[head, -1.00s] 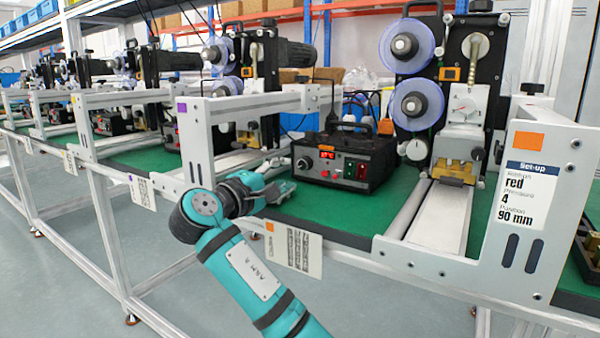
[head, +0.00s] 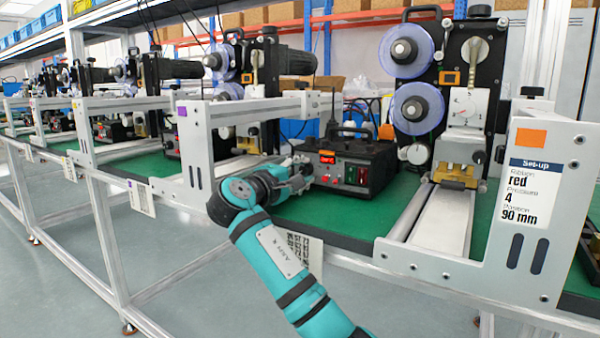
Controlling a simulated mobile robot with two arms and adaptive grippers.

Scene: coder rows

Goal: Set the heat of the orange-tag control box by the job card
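The black control box (head: 352,165) stands on the green bench top in the orange-tagged bay. Its front has a small lit display (head: 328,157), whose reading I cannot make out, and red and green buttons. My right gripper (head: 298,178) is at the left part of the box's front and covers the knob there. Whether its fingers touch or grip the knob is too small to tell. A printed card (head: 312,252) hangs from the bench edge, partly behind my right arm. My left gripper is not in view.
A set-up card (head: 541,192) on the right frame, under an orange tag (head: 530,138), reads red, 4, 90 mm. A machine with blue reels (head: 418,108) stands right of the box. Grey frame posts (head: 199,160) flank the bay; green bench in front is clear.

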